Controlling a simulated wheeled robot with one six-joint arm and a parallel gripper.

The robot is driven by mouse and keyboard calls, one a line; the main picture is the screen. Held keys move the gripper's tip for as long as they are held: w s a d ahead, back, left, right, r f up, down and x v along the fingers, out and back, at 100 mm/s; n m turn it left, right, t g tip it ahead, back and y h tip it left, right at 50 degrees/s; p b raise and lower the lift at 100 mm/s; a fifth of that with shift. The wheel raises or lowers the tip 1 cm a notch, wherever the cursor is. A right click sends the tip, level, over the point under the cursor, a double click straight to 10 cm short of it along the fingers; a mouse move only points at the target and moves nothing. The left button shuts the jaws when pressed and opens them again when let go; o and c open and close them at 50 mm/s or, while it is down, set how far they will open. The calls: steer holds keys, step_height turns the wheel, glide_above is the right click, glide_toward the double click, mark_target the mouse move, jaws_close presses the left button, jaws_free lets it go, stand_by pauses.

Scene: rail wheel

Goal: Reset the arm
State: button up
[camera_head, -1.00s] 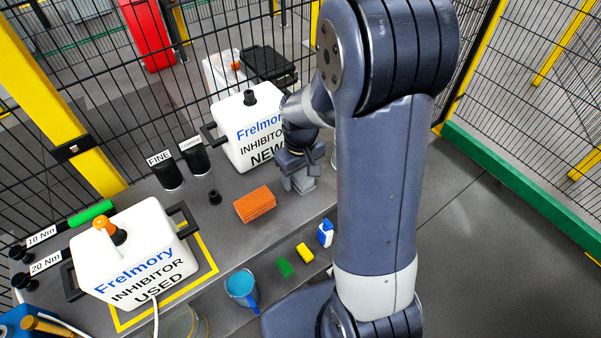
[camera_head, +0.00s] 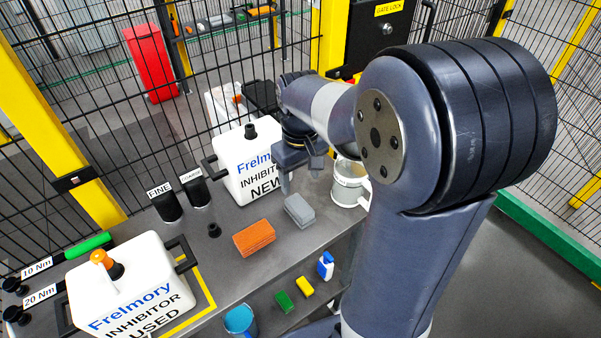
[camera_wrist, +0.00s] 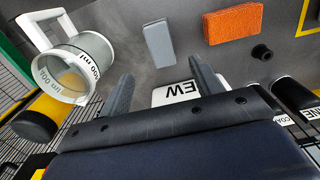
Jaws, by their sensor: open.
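My gripper (camera_head: 300,172) is open and empty. In the head view it hangs above the table, in front of the white "Frelmory INHIBITOR NEW" canister (camera_head: 245,165). In the wrist view its two fingers (camera_wrist: 162,92) are spread apart with nothing between them. A grey block (camera_head: 299,210) lies flat on the table below the gripper; it also shows in the wrist view (camera_wrist: 159,44). An orange block (camera_head: 254,238) lies to the left of the grey one and shows in the wrist view (camera_wrist: 232,24).
A white measuring jug (camera_head: 349,184) stands right of the gripper, near my arm. The "USED" canister (camera_head: 128,285) stands at the front left. Black "FINE" and "COARSE" holders (camera_head: 168,206) stand by the mesh fence. A blue cup (camera_head: 240,319) and small bottle (camera_head: 325,265) are on a lower shelf.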

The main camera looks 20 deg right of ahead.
mark_target(301, 206)
steer(key=shift+r, duration=0.3)
step_height(301, 206, down, 12)
steer(key=shift+s, duration=0.1)
steer(key=shift+r+p, duration=0.15)
steer(key=shift+p, duration=0.15)
steer(key=shift+r, duration=1.25)
